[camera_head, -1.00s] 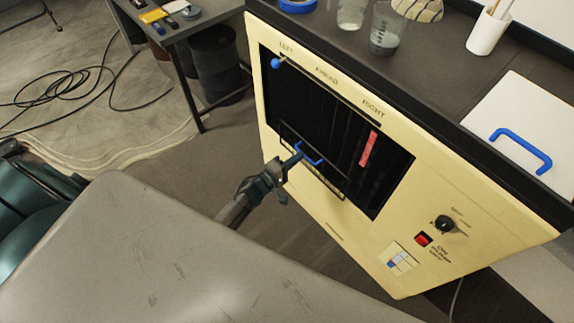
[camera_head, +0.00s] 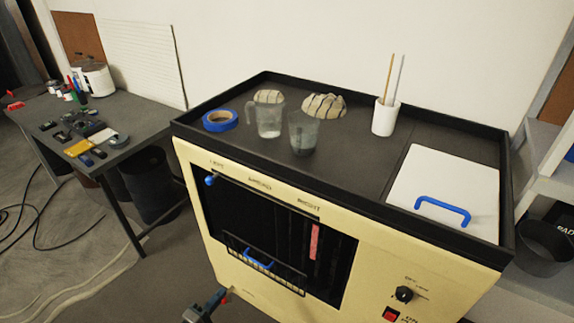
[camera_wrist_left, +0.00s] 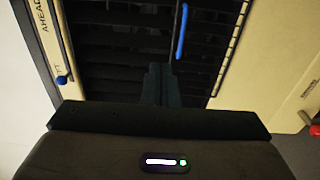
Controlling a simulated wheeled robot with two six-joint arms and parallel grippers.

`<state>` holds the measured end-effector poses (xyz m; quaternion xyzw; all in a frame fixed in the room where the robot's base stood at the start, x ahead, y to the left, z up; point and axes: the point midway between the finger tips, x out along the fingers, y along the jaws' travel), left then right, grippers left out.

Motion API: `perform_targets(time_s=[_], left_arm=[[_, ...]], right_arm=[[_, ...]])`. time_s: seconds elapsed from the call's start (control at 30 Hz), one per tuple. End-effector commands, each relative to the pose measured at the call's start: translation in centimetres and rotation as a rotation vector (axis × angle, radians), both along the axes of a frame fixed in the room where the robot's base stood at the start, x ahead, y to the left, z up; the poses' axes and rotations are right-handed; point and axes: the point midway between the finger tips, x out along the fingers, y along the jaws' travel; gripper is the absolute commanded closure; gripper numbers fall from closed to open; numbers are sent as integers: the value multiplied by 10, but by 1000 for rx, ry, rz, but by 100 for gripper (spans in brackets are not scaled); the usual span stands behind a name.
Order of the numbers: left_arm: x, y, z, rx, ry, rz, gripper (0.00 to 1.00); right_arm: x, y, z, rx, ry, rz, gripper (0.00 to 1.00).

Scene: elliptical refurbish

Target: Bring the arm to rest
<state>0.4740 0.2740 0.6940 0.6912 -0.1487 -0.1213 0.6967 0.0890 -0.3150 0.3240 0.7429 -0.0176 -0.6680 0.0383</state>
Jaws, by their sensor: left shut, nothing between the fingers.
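My left gripper (camera_head: 222,297) shows at the bottom edge of the head view, in front of the cream cabinet (camera_head: 250,289). It is shut and empty. In the left wrist view its closed fingers (camera_wrist_left: 161,84) point at the cabinet's dark slatted opening (camera_wrist_left: 110,57). The blue handle (camera_head: 258,259) of the wire rack in the opening is close by; it also shows in the left wrist view (camera_wrist_left: 182,32), apart from the fingers. Most of my left arm is outside the head view. My right gripper is in neither view.
The cabinet top carries blue tape (camera_head: 220,121), a clear jug (camera_head: 270,119), a beaker (camera_head: 303,134), a white cup (camera_head: 385,117) and a white lid (camera_head: 425,176) with a blue handle. A grey table (camera_head: 125,125) stands at left. A shelf (camera_head: 543,150) is at right.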

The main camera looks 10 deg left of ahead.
Motion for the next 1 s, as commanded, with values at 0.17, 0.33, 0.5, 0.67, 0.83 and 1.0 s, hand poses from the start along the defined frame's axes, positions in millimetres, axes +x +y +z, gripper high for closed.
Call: perform_targets(time_s=[0.17,0.33,0.5,0.67,0.83,1.0], left_arm=[[-4,6,-19,62,27,38,100],[-27,27,-90,326,145,141,100],[-78,47,-178,680,340,159,100],[-147,57,-253,996,543,45,100],[-238,57,-317,1276,738,-217,100],[-325,48,-355,1441,859,-543,100]], right_arm=[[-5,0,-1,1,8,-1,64],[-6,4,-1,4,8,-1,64],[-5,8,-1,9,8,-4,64],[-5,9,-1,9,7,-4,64],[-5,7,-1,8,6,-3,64],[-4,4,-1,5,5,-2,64]])
